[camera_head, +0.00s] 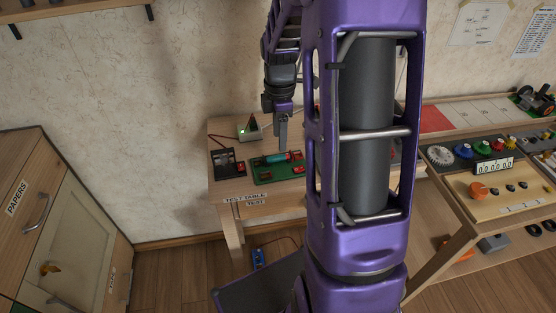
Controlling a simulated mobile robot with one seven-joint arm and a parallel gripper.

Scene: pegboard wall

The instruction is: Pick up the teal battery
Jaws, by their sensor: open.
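The teal battery (276,158) is a small cylinder lying on a green board (262,175) on the small wooden test table. My gripper (283,146) points downward just above the right part of the battery. Its fingers look dark grey and partly overlap the far side of the board in the picture. The jaws are open; whether they touch the battery or straddle it cannot be told from this view. The large purple link of my arm hides the right part of the table.
A black device (229,164) stands left of the board, and a grey box with a green light (248,131) stands behind it. A wooden cabinet (60,220) is at the left. A workbench (480,190) with knobs and coloured parts is at the right.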

